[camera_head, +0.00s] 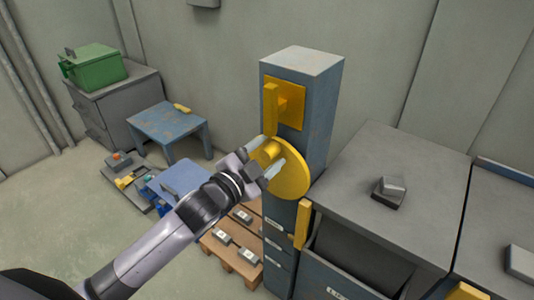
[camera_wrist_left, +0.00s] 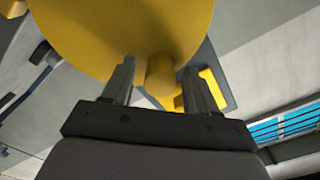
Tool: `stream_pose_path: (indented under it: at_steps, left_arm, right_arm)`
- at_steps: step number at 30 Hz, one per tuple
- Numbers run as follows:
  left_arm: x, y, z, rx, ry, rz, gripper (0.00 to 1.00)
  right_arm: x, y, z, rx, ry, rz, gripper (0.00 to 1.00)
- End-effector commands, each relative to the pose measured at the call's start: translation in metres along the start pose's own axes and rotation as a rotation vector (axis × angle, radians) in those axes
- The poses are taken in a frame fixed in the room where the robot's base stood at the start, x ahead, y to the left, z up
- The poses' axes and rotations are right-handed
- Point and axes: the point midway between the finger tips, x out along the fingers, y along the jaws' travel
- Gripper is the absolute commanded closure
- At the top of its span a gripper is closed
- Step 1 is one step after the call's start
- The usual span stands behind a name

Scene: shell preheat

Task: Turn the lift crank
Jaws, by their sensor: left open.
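The lift crank is a yellow disc (camera_head: 292,174) with a round peg-like handle (camera_head: 271,152), mounted on the side of a tall blue-grey column (camera_head: 318,105). My left gripper (camera_head: 266,157) is at the disc, with its fingers spread on either side of the handle. In the left wrist view the disc (camera_wrist_left: 120,30) fills the upper part. The handle (camera_wrist_left: 160,75) stands between the two open fingers (camera_wrist_left: 159,85), with a visible gap to each. My right gripper is not in view.
A yellow plate with a lever (camera_head: 285,104) sits higher on the column. A grey cabinet (camera_head: 375,190) with a yellow handle (camera_head: 302,224) stands close on the right. A wooden pallet (camera_head: 228,255) with small blocks lies below. A blue table (camera_head: 168,122) and green box (camera_head: 96,68) stand behind left.

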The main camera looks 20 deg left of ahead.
Motion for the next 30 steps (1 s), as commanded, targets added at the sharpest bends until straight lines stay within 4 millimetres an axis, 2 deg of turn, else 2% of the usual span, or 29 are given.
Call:
stream_pose_path:
  at_steps: [9, 10, 15, 23, 30]
  left_arm:
    - [0.0025, 0.0004, -0.0001, 0.000, 0.000, 0.001, 0.42]
    - [0.0024, 0.0004, 0.0000, 0.000, 0.000, 0.001, 0.48]
    - [0.0023, 0.0004, 0.0000, 0.000, 0.000, 0.001, 1.00]
    - [0.0022, -0.0007, 0.0005, -0.014, -0.001, 0.001, 1.00]
    - [0.0033, -0.0063, 0.0049, -0.108, -0.002, 0.001, 1.00]
  right_arm:
    - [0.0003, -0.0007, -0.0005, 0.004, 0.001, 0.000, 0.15]
    - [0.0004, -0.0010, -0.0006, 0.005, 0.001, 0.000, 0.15]
    - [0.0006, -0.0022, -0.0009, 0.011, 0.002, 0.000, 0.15]
    - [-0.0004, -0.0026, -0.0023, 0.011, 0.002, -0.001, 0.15]
    - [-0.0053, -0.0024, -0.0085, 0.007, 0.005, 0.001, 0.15]
